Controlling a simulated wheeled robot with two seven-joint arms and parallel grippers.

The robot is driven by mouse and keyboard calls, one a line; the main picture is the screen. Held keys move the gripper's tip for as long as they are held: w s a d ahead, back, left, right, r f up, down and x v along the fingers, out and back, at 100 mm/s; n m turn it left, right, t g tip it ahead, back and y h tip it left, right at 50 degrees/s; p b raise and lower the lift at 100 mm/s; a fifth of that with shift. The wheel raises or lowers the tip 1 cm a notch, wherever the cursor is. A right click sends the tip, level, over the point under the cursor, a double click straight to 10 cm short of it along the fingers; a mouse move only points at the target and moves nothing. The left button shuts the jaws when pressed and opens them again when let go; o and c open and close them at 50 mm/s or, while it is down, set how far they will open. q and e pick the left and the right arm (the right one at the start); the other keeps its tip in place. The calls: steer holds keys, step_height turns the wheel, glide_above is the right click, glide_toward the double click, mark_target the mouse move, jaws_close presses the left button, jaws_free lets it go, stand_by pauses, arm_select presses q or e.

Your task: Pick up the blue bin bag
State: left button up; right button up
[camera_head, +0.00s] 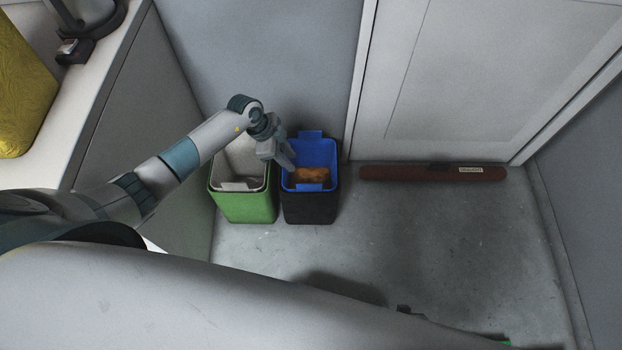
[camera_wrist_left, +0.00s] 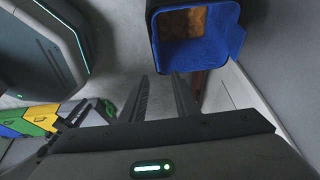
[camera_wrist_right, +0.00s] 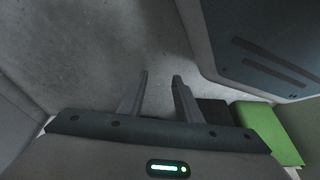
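The blue bin bag (camera_head: 320,152) lines a dark bin (camera_head: 311,209) standing on the floor. Its rim is folded over the bin edge, with a flap standing up at the back. A brown-orange item (camera_head: 311,175) lies inside it. The left wrist view shows the blue bag (camera_wrist_left: 228,42) just beyond my fingertips, up and right. My left gripper (camera_head: 287,160) is open and empty, above the left side of the bag's rim in the head view. My right gripper (camera_wrist_right: 160,75) is open and empty over bare floor; the head view does not show it.
A green bin (camera_head: 245,207) with a pale liner stands left of the dark bin. A long reddish-brown bar (camera_head: 432,174) lies on the floor along the white door (camera_head: 490,70). A counter with a yellow object (camera_head: 22,95) is at left. Floor at right is clear.

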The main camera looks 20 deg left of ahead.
steer(key=shift+s, duration=0.2)
